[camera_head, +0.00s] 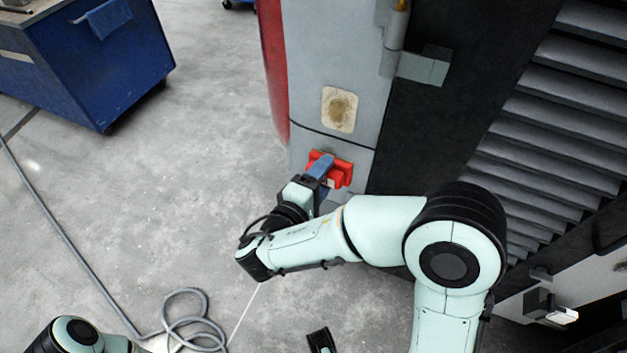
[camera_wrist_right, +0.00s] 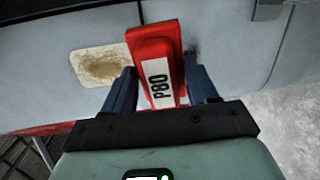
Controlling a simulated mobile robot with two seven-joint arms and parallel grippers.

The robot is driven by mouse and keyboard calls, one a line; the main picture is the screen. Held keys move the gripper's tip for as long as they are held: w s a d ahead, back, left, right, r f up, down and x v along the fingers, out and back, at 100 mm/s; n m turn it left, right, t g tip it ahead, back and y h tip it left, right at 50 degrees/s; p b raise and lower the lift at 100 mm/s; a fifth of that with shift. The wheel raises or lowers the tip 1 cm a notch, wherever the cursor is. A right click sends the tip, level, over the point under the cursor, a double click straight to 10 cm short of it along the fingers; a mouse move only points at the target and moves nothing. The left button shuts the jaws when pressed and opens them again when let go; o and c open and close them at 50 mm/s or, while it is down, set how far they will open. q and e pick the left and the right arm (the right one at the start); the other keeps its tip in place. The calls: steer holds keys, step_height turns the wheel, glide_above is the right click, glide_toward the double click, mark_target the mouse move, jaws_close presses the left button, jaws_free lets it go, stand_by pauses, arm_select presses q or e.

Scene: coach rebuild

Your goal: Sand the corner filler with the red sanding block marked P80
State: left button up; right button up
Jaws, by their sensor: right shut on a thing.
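My right gripper (camera_head: 322,166) is shut on the red sanding block (camera_head: 341,174), in front of the grey coach corner panel. The right wrist view shows the block (camera_wrist_right: 152,42) between the two blue fingers of the gripper (camera_wrist_right: 165,85), with its white P80 label facing the camera. The corner filler (camera_head: 340,109) is a beige patch with a brown middle on the grey panel, above the block in the head view. In the wrist view the filler (camera_wrist_right: 92,66) lies left of the block, partly behind the left finger. I cannot tell whether the block touches the panel.
A blue cart (camera_head: 85,65) stands at the upper left. A grey hose (camera_head: 70,250) runs over the concrete floor and coils at the bottom. A hinge bracket (camera_head: 425,65) sticks out right of the filler. Louvred slats (camera_head: 560,110) are at the right.

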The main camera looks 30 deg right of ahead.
steer(key=shift+w+d+r+n+t+p, duration=0.35)
steer(key=shift+w+d+r+t, duration=0.25)
steer(key=shift+w+r, duration=0.3)
steer(key=shift+w+d+r+n+t+p, duration=0.35)
steer(key=shift+w+d+r+t, duration=0.3)
steer(key=shift+w, duration=0.3)
arm_select(q)
steer(key=shift+s+r, duration=0.3)
steer(key=shift+f, duration=0.15)
arm_select(e)
steer(key=shift+x, duration=1.05)
